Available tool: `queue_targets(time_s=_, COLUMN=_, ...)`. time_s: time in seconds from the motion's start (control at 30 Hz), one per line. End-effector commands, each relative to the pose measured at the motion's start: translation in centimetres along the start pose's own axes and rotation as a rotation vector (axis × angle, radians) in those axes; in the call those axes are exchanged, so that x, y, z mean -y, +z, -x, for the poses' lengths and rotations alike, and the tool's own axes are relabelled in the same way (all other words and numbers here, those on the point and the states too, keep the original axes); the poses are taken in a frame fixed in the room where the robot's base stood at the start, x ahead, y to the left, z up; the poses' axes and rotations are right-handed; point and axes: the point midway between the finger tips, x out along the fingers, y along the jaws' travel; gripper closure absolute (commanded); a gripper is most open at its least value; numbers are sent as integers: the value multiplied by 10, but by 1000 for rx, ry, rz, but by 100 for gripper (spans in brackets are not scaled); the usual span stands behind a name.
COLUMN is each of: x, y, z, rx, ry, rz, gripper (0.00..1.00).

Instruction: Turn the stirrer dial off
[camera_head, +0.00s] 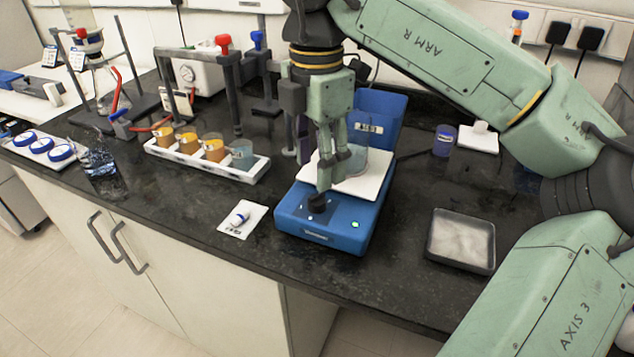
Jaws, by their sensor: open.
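The blue stirrer (322,239) stands near the front edge of the black bench. A white top plate (370,184) carries a clear vessel (378,163), partly hidden behind my fingers. My gripper (326,186) points down over the front of the stirrer, with its fingertips just above or at the dial. The fingers partly cover the dial, and I cannot tell whether they touch it. The dial's pointer setting is too small to read.
A white rack (250,177) with several beakers stands to the left. A small vial lies on a white pad (228,228) left of the stirrer. A grey tray (489,262) sits to the right, below my arm.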

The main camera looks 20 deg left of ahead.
Motion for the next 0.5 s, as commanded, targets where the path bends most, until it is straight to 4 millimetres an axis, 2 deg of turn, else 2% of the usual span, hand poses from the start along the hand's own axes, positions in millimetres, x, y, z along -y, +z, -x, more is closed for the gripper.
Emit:
queue_targets(time_s=0.2, x=0, y=-1, z=-39, rx=-5, ry=-1, rz=3, gripper=54)
queue_targets(time_s=0.33, x=0, y=-1, z=-53, rx=-4, ry=1, rz=3, gripper=54)
queue_targets(time_s=0.5, x=0, y=-1, z=-62, rx=-3, ry=1, rz=3, gripper=54)
